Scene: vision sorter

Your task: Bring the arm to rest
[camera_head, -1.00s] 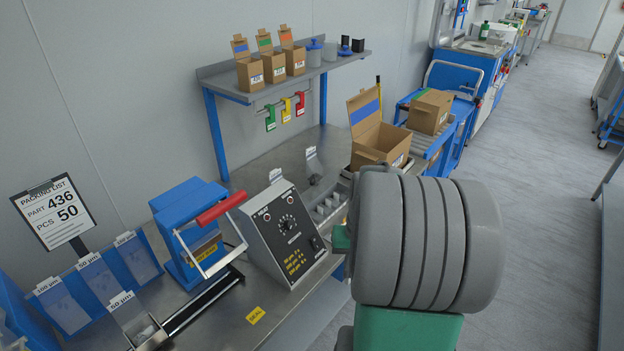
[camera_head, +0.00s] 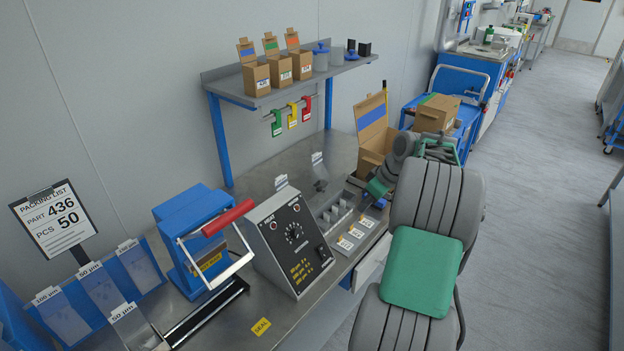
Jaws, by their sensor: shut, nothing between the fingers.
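My grey and green arm rises from the lower right. It bends near the open carton and comes back down toward the bench. My gripper (camera_head: 374,198) is at the far end of the arm, small and partly hidden, above the right end of the workbench (camera_head: 262,298). It is shut, and I see nothing held in it. It is close to the labelled cards and the row of grey pieces; I cannot tell whether it touches anything.
An open carton (camera_head: 372,130) stands just behind the arm. The heat control box (camera_head: 290,241), the blue sealer with a red handle (camera_head: 192,235) and a packing list (camera_head: 55,222) are to the left. A shelf (camera_head: 290,84) holds small boxes.

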